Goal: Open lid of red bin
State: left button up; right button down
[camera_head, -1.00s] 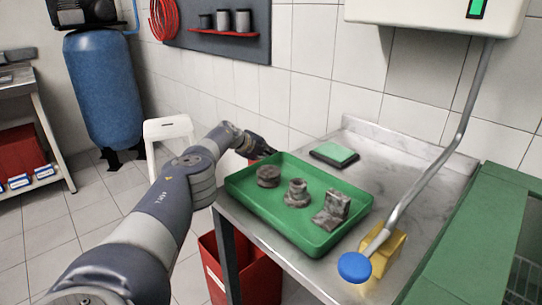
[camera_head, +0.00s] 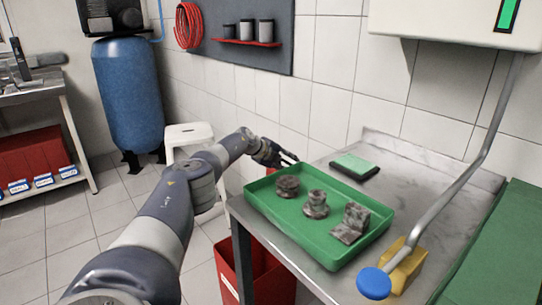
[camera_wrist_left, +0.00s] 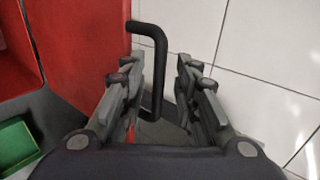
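The red bin (camera_head: 230,270) stands low beside and partly under the metal table in the head view; its upper part looks open, and the table hides much of it. A small red patch (camera_head: 270,171) shows beside my left gripper (camera_head: 288,158), at the tray's far left corner. In the left wrist view a red panel (camera_wrist_left: 85,50) fills the upper left, with a black bent handle (camera_wrist_left: 158,65) at its edge. My left gripper (camera_wrist_left: 157,85) is open, its fingers on either side of the handle. I cannot tell whether they touch it. My right gripper is not in view.
A green tray (camera_head: 283,228) with worn metal parts sits on the table (camera_head: 420,170), close to my left gripper. A white stool (camera_head: 187,130) and a blue tank (camera_head: 130,95) stand behind my left arm. The tiled wall is close by.

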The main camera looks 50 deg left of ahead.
pick_arm(q)
jog(key=shift+v, duration=0.75)
jog(key=v, duration=0.9)
jog(key=shift+d, duration=0.15)
jog(key=shift+r, duration=0.15)
